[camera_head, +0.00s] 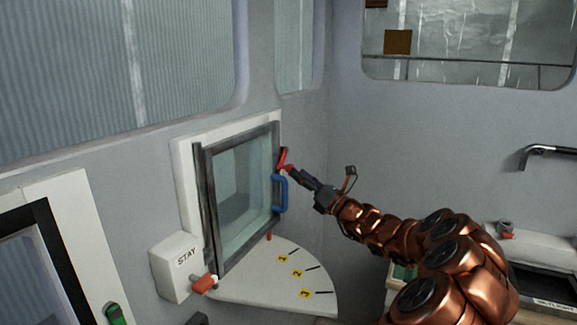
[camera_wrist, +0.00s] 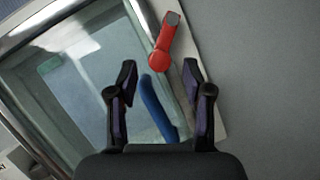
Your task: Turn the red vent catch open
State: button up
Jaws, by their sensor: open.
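The red vent catch (camera_head: 284,157) sits at the right edge of the framed glass vent (camera_head: 243,184), above the blue handle (camera_head: 280,192). In the wrist view the red catch (camera_wrist: 164,44) has a round hub and a short lever pointing up with a grey tip. My gripper (camera_head: 296,172) is close to the catch in the head view. In the wrist view its two fingers (camera_wrist: 158,78) are spread, with the catch just beyond and between their tips. The blue handle (camera_wrist: 158,108) shows between the fingers. I cannot tell whether a finger touches the catch.
A white box marked STAY (camera_head: 176,265) with an orange-red knob (camera_head: 204,284) stands at the vent's lower left. A white quarter-round plate (camera_head: 262,285) marked 1, 2, 3 lies below. A green handle (camera_head: 115,314) is at lower left. A black grab handle (camera_head: 540,153) is on the right wall.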

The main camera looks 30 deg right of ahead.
jog(key=shift+p+x, duration=0.5)
jog(key=shift+x, duration=1.65)
grip_shut()
